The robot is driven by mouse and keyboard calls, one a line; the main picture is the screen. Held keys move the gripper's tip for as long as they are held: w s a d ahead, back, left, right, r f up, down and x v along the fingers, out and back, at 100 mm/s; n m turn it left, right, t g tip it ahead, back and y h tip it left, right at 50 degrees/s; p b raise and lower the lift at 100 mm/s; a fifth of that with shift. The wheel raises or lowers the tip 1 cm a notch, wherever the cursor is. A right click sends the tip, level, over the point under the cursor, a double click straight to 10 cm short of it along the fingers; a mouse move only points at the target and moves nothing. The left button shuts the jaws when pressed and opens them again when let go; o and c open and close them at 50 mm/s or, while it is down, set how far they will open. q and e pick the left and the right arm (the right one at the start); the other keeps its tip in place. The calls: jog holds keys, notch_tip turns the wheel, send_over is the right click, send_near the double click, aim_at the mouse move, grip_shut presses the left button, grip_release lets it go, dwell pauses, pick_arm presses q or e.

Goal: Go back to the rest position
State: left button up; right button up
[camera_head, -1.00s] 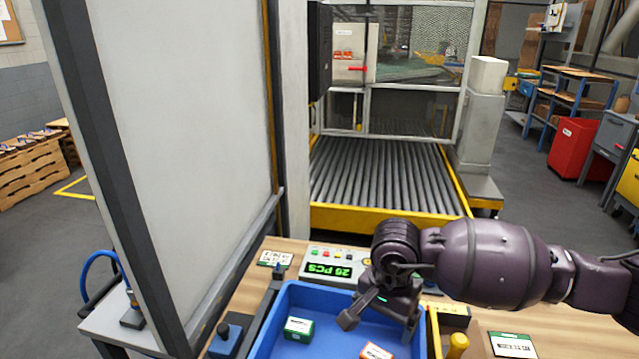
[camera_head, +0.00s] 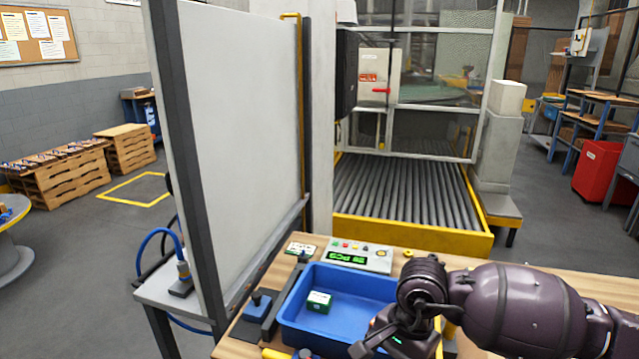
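My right arm comes in from the right, and its gripper (camera_head: 372,345) is low in the head view, over the front right part of the blue tray (camera_head: 352,283). Its fingers are partly cut off by the picture's lower edge and turned away, so I cannot tell whether it is open or shut. A green and white box (camera_head: 319,301) lies in the tray, apart from the gripper. My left gripper is not in view.
The tray stands on a wooden table (camera_head: 560,283) with a counter display box (camera_head: 358,256) behind it. A tall grey panel (camera_head: 245,130) rises at the left. A roller conveyor (camera_head: 405,192) with a yellow frame lies beyond the table.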

jog(key=s+a+r+m+y, duration=0.2)
jog(key=s+a+m+y, duration=0.1)
jog(key=a+m+y, duration=0.4)
jog(key=s+a+r+m+y, duration=0.2)
jog(key=s+a+m+y, duration=0.25)
jog(key=m+y, duration=0.35)
jog(key=w+d+f+m+t+h, duration=0.25)
jog(key=d+m+t, duration=0.3)
jog(key=m, duration=0.55)
jog(key=w+d+f+m+t+h, duration=0.1)
jog(key=d+f+m+t+h, duration=0.5)
jog(key=m, duration=0.5)
jog(key=w+d+f+m+t+h, duration=0.1)
jog(key=d+m+t, duration=0.3)
jog(key=m+t, duration=0.5)
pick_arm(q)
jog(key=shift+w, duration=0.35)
pick_arm(e)
jog(key=s+d+f+m+g+h, duration=0.7)
jog(key=s+d+f+m, duration=0.4)
jog(key=f+m, duration=0.3)
jog(key=shift+s+d+f+m+g+h, duration=0.15)
jog(key=shift+s+f+m+g+h, duration=0.2)
jog(key=shift+s+m+g, duration=0.4)
